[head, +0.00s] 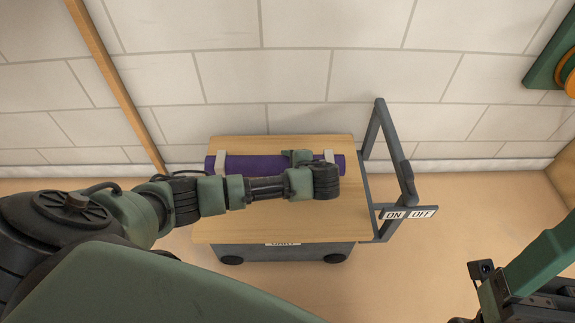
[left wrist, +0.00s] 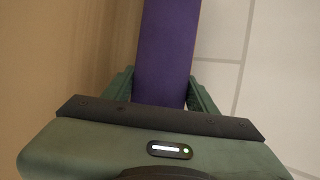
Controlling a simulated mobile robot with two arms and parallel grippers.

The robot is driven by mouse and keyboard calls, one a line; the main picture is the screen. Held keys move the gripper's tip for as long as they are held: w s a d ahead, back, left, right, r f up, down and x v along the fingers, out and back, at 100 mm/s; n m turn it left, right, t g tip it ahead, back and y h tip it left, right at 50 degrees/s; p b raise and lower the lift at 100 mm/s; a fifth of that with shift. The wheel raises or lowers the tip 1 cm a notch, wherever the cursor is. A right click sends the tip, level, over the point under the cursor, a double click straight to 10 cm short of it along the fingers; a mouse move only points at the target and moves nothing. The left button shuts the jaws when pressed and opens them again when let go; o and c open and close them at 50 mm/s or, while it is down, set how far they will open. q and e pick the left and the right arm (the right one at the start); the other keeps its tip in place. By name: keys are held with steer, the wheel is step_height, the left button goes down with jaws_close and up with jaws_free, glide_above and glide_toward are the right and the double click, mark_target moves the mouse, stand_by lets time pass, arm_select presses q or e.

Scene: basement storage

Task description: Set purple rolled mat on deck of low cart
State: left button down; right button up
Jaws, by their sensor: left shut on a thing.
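The purple rolled mat (head: 262,166) has two pale bands and lies level, left to right, over the back half of the low cart's deck (head: 290,227). Whether it touches the deck is hard to tell. My left gripper (head: 300,158) is shut on the mat right of its middle, with the wrist hiding part of it. In the left wrist view the mat (left wrist: 168,50) runs between the two fingers of the left gripper (left wrist: 162,92). The low cart has a light wooden deck, a grey body and dark wheels. My right gripper's fingers are outside the frame.
The cart's grey handle frame (head: 372,130) rises at its right end, with an ON/OFF sign (head: 408,213) beside it. A white block wall (head: 330,70) stands close behind. A wooden pole (head: 115,85) leans at left.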

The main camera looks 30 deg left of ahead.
arm_select(q)
steer(key=shift+f, duration=0.45)
